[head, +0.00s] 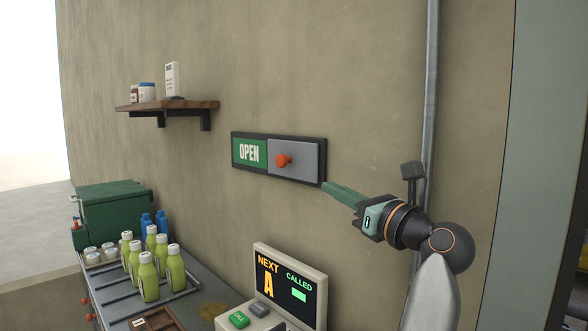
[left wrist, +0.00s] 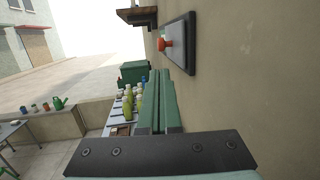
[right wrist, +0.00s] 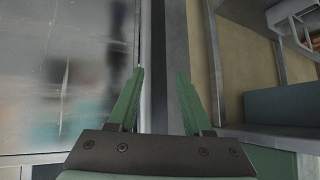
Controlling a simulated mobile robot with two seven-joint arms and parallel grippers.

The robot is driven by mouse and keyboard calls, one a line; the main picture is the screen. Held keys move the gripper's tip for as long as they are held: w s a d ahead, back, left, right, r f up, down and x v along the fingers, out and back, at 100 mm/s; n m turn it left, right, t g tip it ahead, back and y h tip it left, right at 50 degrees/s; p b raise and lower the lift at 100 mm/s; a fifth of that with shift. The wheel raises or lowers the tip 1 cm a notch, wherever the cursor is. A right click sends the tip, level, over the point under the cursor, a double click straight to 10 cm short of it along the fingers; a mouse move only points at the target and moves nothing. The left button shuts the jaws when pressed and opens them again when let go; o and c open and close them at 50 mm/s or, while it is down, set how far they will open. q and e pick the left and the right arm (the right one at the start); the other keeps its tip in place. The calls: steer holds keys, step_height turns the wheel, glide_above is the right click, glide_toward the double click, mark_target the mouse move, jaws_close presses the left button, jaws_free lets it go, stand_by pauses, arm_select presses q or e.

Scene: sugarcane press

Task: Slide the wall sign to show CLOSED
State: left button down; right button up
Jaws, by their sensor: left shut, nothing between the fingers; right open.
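The wall sign (head: 235,150) is a dark-framed panel on the beige wall. Its left half shows OPEN in white on green; a grey slider plate (head: 307,160) with a red knob (head: 283,160) covers the right half. In the left wrist view the sign (left wrist: 187,50) and its red knob (left wrist: 164,44) are seen edge-on, ahead of the fingers. My left gripper (head: 327,187) is shut and empty, its fingertips by the sign's lower right corner, right of the knob; contact cannot be told. My right gripper (right wrist: 160,72) is open and empty, away from the sign.
Below the sign stands a NEXT/CALLED display (head: 320,290). Green-yellow bottles (head: 150,280) and a dark green bin (head: 110,212) are at lower left. A wooden shelf (head: 190,104) is left of the sign; a vertical pipe (head: 431,90) is right of it. The wall around the sign is clear.

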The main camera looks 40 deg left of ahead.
mark_target(283, 163)
arm_select(q)
steer(key=p+x, duration=0.2)
steer(key=x, duration=1.1)
steer(key=shift+a, duration=0.1)
steer(key=shift+w+a+r, duration=0.1)
steer(key=shift+a, duration=0.3)
arm_select(e)
steer(key=shift+s+d+r, duration=0.35)
steer(key=shift+d+r, duration=0.2)
steer(key=shift+d, duration=0.15)
arm_select(q)
steer(key=shift+a, duration=0.1)
steer(key=shift+a+p, duration=0.3)
steer(key=shift+a, duration=0.05)
steer(key=s+f+p+x, duration=0.1)
steer(key=x, duration=0.7)
steer(key=s+a+f+p+x, duration=0.1)
steer(key=x, duration=0.7)
steer(key=shift+s+a, duration=0.2)
steer(key=shift+a, duration=0.2)
arm_select(e)
steer(key=shift+s+d+r+m+h, duration=0.3)
steer(key=shift+s+d+r+h, duration=0.1)
steer(key=shift+d+r, duration=0.25)
